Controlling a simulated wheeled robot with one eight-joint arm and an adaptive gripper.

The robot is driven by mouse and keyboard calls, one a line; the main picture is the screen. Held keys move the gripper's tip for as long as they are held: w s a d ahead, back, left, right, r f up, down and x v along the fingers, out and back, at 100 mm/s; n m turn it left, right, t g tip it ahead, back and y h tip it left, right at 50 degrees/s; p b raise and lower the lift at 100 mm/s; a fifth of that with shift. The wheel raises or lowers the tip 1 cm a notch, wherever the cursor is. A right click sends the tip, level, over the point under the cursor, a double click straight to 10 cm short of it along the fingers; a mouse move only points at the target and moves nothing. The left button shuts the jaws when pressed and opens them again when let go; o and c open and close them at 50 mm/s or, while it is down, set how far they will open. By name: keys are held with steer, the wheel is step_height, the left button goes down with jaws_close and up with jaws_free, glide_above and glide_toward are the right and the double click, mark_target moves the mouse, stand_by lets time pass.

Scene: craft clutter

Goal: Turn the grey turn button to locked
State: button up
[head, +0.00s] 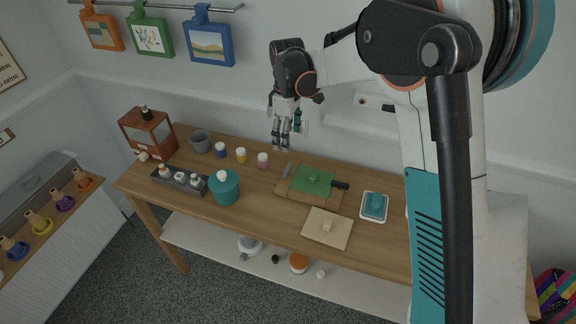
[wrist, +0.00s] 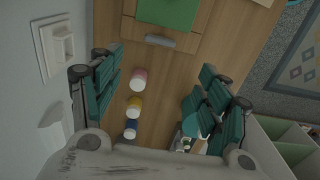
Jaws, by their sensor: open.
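A small grey bar (head: 286,170), which looks like the turn button, is at the left end of a wooden board (head: 288,195) on the table. It also shows in the wrist view (wrist: 160,39), lying roughly along the board's edge with a slight tilt. I cannot read any locked or unlocked mark. A green panel (head: 312,181) lies on the board. My gripper (head: 282,146) hangs above the back of the table, apart from the bar. In the wrist view its fingers (wrist: 160,92) are spread wide, with nothing between them.
Pink (head: 263,161), yellow (head: 241,155) and blue (head: 220,149) jars stand left of the board. A teal pot (head: 224,188) stands nearer the front. The wall with a white fitting (wrist: 60,45) is close behind.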

mark_target(287, 168)
step_height(287, 168, down, 14)
steer(key=b, duration=0.4)
steer(key=shift+r, duration=0.1)
steer(key=c, duration=1.1)
